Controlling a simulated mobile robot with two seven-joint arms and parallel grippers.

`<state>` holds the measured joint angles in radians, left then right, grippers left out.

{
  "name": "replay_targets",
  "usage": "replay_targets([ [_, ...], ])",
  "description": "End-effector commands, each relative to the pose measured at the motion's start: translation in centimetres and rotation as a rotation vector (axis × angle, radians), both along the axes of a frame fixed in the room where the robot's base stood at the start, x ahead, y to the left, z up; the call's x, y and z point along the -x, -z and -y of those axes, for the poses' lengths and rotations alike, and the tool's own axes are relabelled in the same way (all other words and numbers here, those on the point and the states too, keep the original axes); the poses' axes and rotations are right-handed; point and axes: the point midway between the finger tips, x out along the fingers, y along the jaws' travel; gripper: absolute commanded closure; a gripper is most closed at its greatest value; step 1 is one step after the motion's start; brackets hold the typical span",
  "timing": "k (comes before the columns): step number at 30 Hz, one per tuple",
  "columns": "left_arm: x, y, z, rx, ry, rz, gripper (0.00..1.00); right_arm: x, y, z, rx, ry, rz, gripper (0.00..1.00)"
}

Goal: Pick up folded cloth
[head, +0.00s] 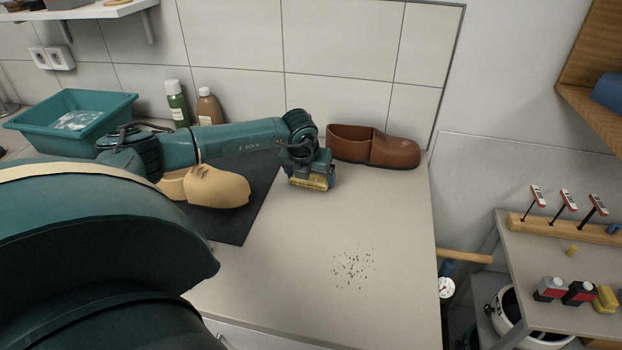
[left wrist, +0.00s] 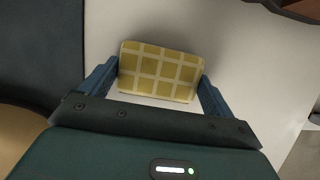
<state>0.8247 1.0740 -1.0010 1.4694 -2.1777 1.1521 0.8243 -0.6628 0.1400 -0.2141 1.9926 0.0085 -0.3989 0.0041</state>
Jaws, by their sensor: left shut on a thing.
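The folded cloth (left wrist: 160,72) is yellow with a pale grid pattern. In the left wrist view it sits between the two blue fingers of my left gripper (left wrist: 160,85), which is shut on it. In the head view my left gripper (head: 311,178) points down over the counter, with the yellow cloth (head: 310,184) showing at its fingertips. I cannot tell whether the cloth still touches the counter. My right gripper is not in either view.
A brown shoe (head: 374,147) stands behind the gripper, and a tan shoe (head: 216,187) lies on a dark mat (head: 225,226). Dark specks (head: 353,268) are scattered on the front of the counter (head: 385,215). A teal basin (head: 72,120) and two bottles (head: 177,104) are at the back left.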

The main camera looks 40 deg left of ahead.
Motion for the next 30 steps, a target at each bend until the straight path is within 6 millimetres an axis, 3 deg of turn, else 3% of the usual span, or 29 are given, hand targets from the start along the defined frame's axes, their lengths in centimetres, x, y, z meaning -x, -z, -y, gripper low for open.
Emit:
replay_targets([
  [8, -0.1, -0.8, 0.0, 0.0, -0.001, 0.003, 0.34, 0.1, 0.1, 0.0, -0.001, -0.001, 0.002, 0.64],
  [21, -0.1, -8.8, 0.0, -0.001, 0.0, 0.004, 0.34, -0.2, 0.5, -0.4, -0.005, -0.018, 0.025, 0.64],
  [30, 0.0, -10.1, 0.0, 0.0, 0.0, 0.0, 0.34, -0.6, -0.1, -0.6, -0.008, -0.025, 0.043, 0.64],
])
